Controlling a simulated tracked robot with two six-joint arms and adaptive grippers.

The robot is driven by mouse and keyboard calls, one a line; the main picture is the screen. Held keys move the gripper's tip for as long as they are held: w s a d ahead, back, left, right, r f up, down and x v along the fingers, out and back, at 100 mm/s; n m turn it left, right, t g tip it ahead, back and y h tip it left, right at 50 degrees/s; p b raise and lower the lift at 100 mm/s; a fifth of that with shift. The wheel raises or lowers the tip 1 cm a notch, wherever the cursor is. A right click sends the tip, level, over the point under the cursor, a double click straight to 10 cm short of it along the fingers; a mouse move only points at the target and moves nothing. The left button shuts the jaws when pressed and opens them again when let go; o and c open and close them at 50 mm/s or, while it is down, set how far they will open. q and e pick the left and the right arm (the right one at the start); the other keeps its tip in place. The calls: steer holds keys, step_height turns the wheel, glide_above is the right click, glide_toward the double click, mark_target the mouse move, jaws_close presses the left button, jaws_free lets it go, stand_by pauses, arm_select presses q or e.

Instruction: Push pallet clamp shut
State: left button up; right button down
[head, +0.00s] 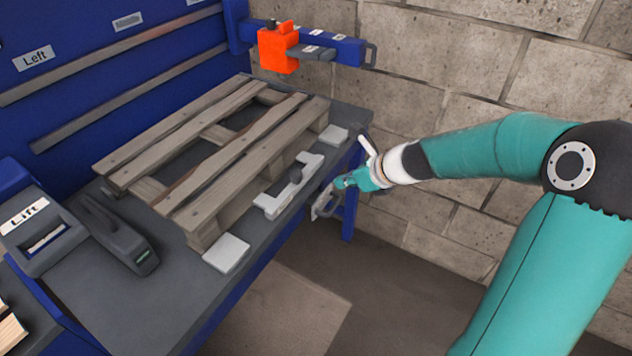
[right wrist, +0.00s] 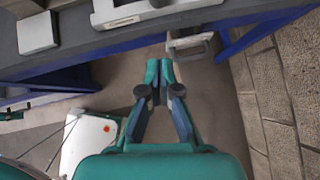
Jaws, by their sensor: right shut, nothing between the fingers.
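A wooden pallet (head: 236,138) lies on the grey bench top. A pale grey clamp-like fixture (head: 287,187) sits on the bench beside the pallet's near long side; its lower part also shows in the right wrist view (right wrist: 130,13). A grey looped handle (head: 325,203) juts out at the bench's front edge, and it also shows in the right wrist view (right wrist: 190,46). I cannot tell whether it belongs to the fixture. My right gripper (head: 343,182) is shut and empty, just off the bench edge beside this handle; its teal fingertips show in the right wrist view (right wrist: 159,66). My left gripper is out of view.
Pale square pads (head: 227,253) (head: 333,136) lie near the bench edge. An orange block (head: 278,48) sits on a blue arm above the far end. A block wall (head: 440,70) stands behind my right arm.

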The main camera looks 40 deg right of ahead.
mark_target(301, 182)
steer(key=shift+w+r+b+x, duration=0.2)
steer(key=shift+w+r+x, duration=0.15)
steer(key=shift+x, duration=1.75)
steer(key=shift+w+r+b+x, duration=0.15)
steer(key=shift+w+r+x, duration=0.15)
steer(key=shift+x, duration=1.85)
steer(key=shift+w+r+b+x, duration=0.2)
steer(key=shift+w+r+x, duration=0.15)
steer(key=shift+x, duration=1.75)
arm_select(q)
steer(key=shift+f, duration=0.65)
arm_select(e)
steer(key=shift+a, duration=0.15)
